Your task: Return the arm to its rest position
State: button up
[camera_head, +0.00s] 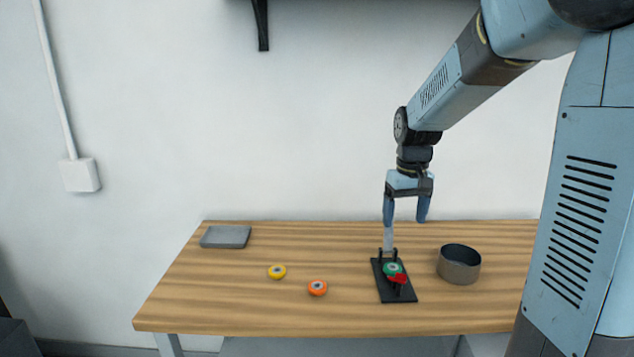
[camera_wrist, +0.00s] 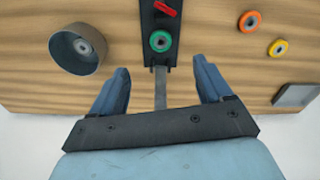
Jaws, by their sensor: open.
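My gripper (camera_head: 405,221) hangs from the arm above the back of the table, fingers pointing down. The wrist view shows its two blue fingers (camera_wrist: 161,72) spread apart with nothing gripped. Below them is a black stand (camera_head: 394,292) carrying a green roll (camera_head: 392,269) and a red piece (camera_head: 398,279); the roll (camera_wrist: 160,41) and red piece (camera_wrist: 165,9) also show in the wrist view. A grey upright bar (camera_head: 388,239) rises from the stand's back end. In the wrist view the bar (camera_wrist: 160,88) appears between the fingers, apart from both.
A round grey container (camera_head: 459,271) stands right of the stand; the wrist view shows a grey ring (camera_wrist: 84,47) inside. A yellow roll (camera_head: 277,271), an orange roll (camera_head: 317,287) and a grey tray (camera_head: 226,237) lie left on the wooden table (camera_head: 190,300). A bracket (camera_head: 262,25) hangs above.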

jog(key=s+r+t, duration=0.2)
jog(key=s+r, duration=0.2)
jog(key=s, duration=0.7)
jog(key=s+r+m+t, duration=0.1)
jog(key=s+r+t, duration=0.2)
jog(key=s, duration=0.8)
jog(key=shift+s+a+r+m, duration=0.2)
jog(key=shift+r+m, duration=0.1)
jog(key=shift+r, duration=0.2)
jog(key=shift+c, duration=0.4)
